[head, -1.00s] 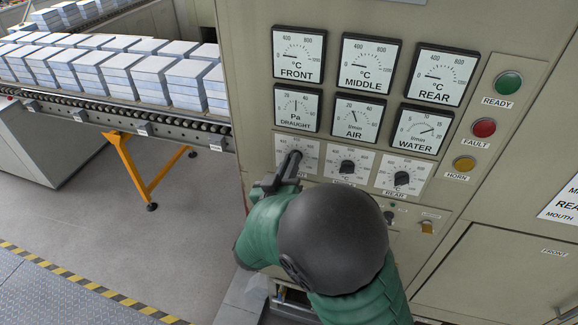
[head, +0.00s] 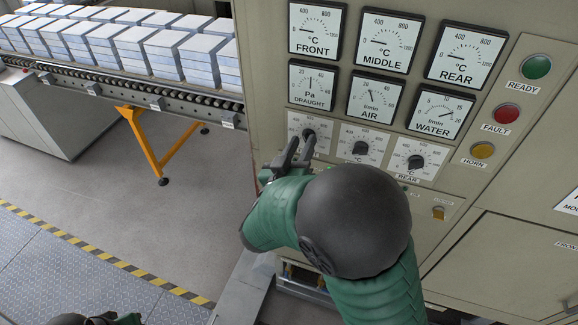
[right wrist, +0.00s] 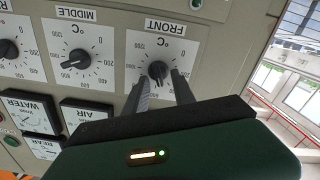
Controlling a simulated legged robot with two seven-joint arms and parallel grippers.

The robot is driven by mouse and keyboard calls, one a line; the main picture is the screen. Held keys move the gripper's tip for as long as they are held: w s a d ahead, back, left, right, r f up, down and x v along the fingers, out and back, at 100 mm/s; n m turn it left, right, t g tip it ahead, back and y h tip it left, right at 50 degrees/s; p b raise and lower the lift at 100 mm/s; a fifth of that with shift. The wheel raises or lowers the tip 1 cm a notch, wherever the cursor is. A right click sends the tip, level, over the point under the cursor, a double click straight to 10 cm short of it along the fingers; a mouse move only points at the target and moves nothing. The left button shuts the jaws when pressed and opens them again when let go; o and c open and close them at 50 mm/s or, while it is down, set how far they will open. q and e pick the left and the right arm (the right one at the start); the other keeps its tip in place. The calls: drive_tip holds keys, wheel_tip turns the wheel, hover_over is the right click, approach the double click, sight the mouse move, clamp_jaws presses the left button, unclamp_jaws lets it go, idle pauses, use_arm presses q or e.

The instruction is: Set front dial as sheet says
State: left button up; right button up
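The front dial's black knob (head: 308,134) sits on a white scale plate, leftmost of three in a row on the panel. It shows upside down in the right wrist view (right wrist: 157,70); I cannot read its exact setting. My right gripper (head: 298,148) is just below and in front of it, its two dark fingers apart with nothing held between them. In the right wrist view the fingertips (right wrist: 160,78) lie to either side of the knob, with a gap. My left gripper (head: 100,318) barely shows at the bottom edge. A white sheet (head: 570,203) is cut off at the right edge.
The middle dial (head: 361,148) and rear dial (head: 415,162) are close on the right. Gauges such as the front gauge (head: 318,30) stand above. Green, red and yellow buttons are at right. A roller conveyor (head: 130,98) with stacked blocks is at left; the floor below is clear.

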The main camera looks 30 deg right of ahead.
drive_tip(key=b+v, duration=0.3)
drive_tip(key=v, duration=1.3)
drive_tip(key=shift+b, duration=0.4)
drive_tip(key=shift+w+d+f, duration=0.1)
drive_tip(key=shift+d, duration=0.05)
